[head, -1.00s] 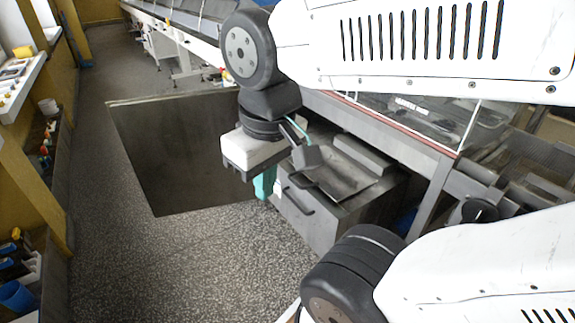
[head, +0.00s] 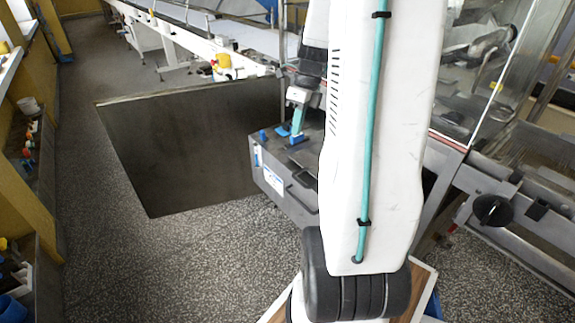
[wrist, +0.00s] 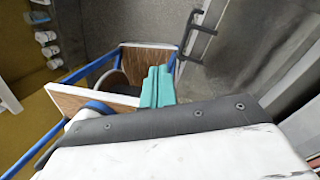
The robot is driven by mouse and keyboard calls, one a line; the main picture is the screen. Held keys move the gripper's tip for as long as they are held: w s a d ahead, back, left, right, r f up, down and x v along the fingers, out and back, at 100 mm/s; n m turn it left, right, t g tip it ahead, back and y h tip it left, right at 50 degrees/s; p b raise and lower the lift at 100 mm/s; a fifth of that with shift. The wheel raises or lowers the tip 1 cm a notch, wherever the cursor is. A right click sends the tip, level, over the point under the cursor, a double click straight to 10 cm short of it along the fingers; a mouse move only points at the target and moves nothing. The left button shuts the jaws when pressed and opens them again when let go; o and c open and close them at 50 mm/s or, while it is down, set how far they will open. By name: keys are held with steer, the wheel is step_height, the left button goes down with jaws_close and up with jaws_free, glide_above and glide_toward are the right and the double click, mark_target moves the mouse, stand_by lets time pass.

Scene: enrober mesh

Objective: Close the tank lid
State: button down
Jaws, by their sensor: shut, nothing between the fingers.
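The grey metal tank (head: 285,190) stands near the middle of the head view, with a dark handle on its front. My arm hides its right part and much of its top. A large dark flat panel (head: 185,150) spans the area left of the tank; I cannot tell whether it is the lid. My gripper (head: 297,127) shows teal fingers above the tank's top at the back; whether they touch anything is unclear. In the wrist view the teal fingers (wrist: 158,87) are together and empty. A dark handle (wrist: 197,40) on grey metal shows beyond them.
A long conveyor (head: 200,40) runs behind the panel. A glass-sided machine (head: 490,80) with a round black knob (head: 493,209) stands at right. Shelves with small items line the left wall. Speckled floor (head: 190,260) in front of the panel is clear.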

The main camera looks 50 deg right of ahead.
steer(key=s+d+f+m, duration=0.2)
steer(key=d+f+m, duration=0.2)
steer(key=d+m, duration=0.15)
glide_toward(300, 181)
steer(key=x, duration=0.6)
steer(key=shift+w+d+f, duration=0.1)
steer(key=shift+w+f, duration=0.05)
steer(key=shift+f, duration=0.1)
steer(key=shift+x, duration=1.05)
steer(key=shift+f, duration=0.3)
